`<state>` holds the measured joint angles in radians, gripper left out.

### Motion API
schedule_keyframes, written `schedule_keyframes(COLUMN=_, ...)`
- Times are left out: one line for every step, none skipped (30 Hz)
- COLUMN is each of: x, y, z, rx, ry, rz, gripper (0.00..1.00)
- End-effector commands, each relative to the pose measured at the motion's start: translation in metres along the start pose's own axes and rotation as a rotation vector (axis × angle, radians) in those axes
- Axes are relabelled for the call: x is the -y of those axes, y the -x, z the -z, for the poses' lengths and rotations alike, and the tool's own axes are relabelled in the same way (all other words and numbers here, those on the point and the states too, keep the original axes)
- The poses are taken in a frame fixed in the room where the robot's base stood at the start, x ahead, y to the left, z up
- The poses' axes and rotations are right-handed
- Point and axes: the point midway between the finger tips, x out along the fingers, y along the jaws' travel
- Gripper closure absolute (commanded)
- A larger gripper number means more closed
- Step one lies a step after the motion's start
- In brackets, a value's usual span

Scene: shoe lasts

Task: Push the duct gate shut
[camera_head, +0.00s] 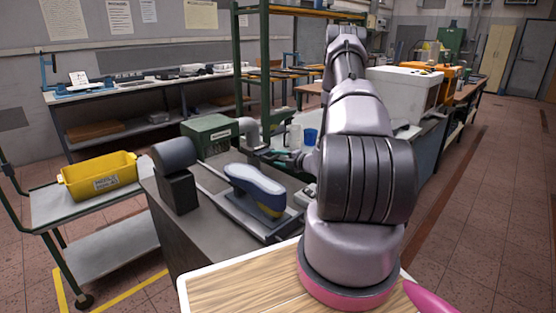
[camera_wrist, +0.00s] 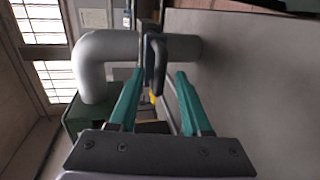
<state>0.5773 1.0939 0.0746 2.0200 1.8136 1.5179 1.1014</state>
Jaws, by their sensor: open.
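The duct gate (camera_wrist: 155,62) is a dark grey looped plate standing out from the duct, seen between my fingertips. My gripper (camera_wrist: 158,74) has teal fingers spread apart and holds nothing. I cannot tell whether a finger touches the gate. In the head view my gripper (camera_head: 281,154) is small, beside the duct's end.
A blue cup (camera_head: 310,136) stands behind my gripper. A yellow bin (camera_head: 98,175) is on a cart at left. A white box (camera_head: 403,91) stands right of my arm.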

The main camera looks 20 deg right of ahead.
Motion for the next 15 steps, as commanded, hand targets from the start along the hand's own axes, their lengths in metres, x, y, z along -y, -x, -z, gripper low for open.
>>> schedule_keyframes(x=0.0, y=-0.0002, z=0.0001, rx=0.0, ry=0.0, rz=0.0, gripper=0.52)
schedule_keyframes(x=0.0, y=-0.0001, z=0.0001, rx=0.0, ry=0.0, rz=0.0, gripper=0.52)
schedule_keyframes(x=0.0, y=-0.0001, z=0.0001, rx=0.0, ry=0.0, rz=0.0, gripper=0.52)
schedule_keyframes(x=0.0, y=0.0, z=0.0001, rx=0.0, ry=0.0, rz=0.0, gripper=0.52)
schedule_keyframes(x=0.0, y=0.0, z=0.0002, rx=0.0, ry=0.0, rz=0.0, gripper=0.52)
schedule_keyframes(x=0.0, y=0.0, z=0.0002, rx=0.0, ry=0.0, rz=0.0, gripper=0.63)
schedule_keyframes(x=0.0, y=0.0001, z=0.0002, rx=0.0, ry=0.0, rz=0.0, gripper=0.75)
schedule_keyframes(x=0.0, y=0.0001, z=0.0002, rx=0.0, ry=0.0, rz=0.0, gripper=0.86)
schedule_keyframes(x=-0.0001, y=0.0001, z=0.0002, rx=0.0, ry=0.0, rz=0.0, gripper=1.0)
schedule_keyframes(x=-0.0001, y=0.0001, z=0.0002, rx=-0.001, ry=0.0, rz=0.0, gripper=1.0)
schedule_keyframes(x=0.0, y=0.0002, z=0.0002, rx=0.0, ry=0.0, rz=0.0, gripper=1.0)
schedule_keyframes(x=0.0, y=0.0002, z=0.0002, rx=0.0, ry=0.0, rz=0.0, gripper=1.0)
schedule_keyframes(x=0.0, y=0.0002, z=0.0002, rx=0.0, ry=0.0, rz=0.0, gripper=1.0)
schedule_keyframes(x=0.0, y=0.0002, z=0.0002, rx=0.0, ry=0.0, rz=0.0, gripper=1.0)
schedule_keyframes(x=0.0, y=0.0003, z=0.0002, rx=-0.001, ry=0.0, rz=0.0, gripper=1.0)
